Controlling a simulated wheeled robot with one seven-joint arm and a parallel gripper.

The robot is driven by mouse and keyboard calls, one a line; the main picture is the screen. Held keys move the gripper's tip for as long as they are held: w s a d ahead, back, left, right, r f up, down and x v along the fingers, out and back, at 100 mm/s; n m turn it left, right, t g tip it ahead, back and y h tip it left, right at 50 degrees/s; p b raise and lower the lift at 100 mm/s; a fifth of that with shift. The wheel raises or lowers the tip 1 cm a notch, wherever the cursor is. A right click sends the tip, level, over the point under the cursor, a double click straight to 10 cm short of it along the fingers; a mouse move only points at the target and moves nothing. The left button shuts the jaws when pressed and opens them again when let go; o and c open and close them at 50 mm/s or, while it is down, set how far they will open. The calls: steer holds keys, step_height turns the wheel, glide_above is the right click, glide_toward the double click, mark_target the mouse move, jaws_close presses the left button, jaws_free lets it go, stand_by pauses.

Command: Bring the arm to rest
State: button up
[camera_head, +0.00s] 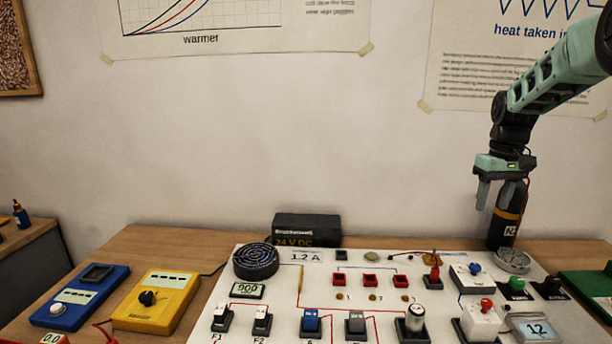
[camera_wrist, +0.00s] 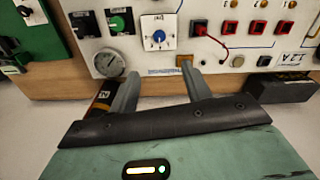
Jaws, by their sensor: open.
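My gripper (camera_head: 485,196) hangs fingers-down above the back right part of the bench, in front of the wall. In the wrist view its two fingers (camera_wrist: 162,88) are wide apart with nothing between them. A dark cylinder with an orange band (camera_head: 507,214) stands upright just right of the fingers in the head view. The white rig board (camera_head: 272,313) lies below and in front of the gripper. The arm is bent, coming in from the upper right.
A round gauge (camera_head: 513,260) sits at the board's back right. A black 24 V DC box (camera_head: 307,229) stands behind the board. A yellow meter (camera_head: 158,301) and a blue meter (camera_head: 80,295) lie at left. A green case (camera_head: 587,290) is at right. The wooden bench at back left is bare.

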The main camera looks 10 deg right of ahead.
steer(key=s+a+n+y, duration=0.15)
steer(key=s+a, duration=0.35)
steer(key=a, duration=1)
steer(key=s+a+n+h, duration=0.1)
steer(key=s+a+n, duration=0.25)
steer(key=a, duration=1.15)
steer(key=s+a+f+n, duration=0.1)
steer(key=s+a, duration=0.4)
steer(key=s, duration=0.6)
steer(key=s+a+f+n, duration=0.2)
steer(key=s+a+f, duration=0.2)
steer(key=s, duration=0.8)
steer(key=shift+a+n, duration=0.3)
steer(key=shift+a, duration=0.35)
